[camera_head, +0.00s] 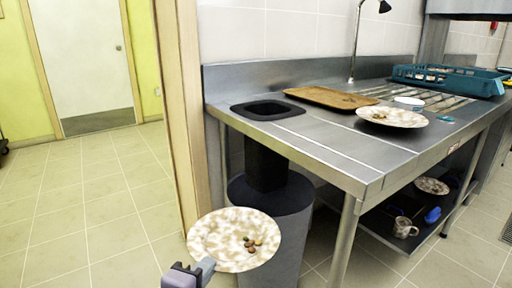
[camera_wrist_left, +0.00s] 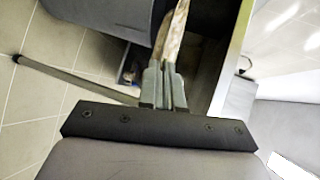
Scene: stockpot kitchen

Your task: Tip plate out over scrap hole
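A cream plate with brown mottling (camera_head: 220,246) is held by its rim in my left gripper (camera_head: 190,273), low in front of the steel counter. It looks roughly level, with a few small scraps (camera_head: 251,244) on it. In the left wrist view the gripper (camera_wrist_left: 165,88) is shut on the plate (camera_wrist_left: 172,38), which shows edge-on. The scrap hole (camera_head: 268,109) is a black-rimmed opening in the counter's left end. A dark chute below it leads to a grey bin (camera_head: 271,196). The plate is in front of and below the hole. My right gripper is out of view.
The steel counter (camera_head: 325,148) holds a brown tray (camera_head: 330,97), another mottled plate (camera_head: 391,117) with scraps, and a teal rack (camera_head: 450,79). A lower shelf carries a mug (camera_head: 404,227) and a plate (camera_head: 431,186). Open tiled floor lies to the left.

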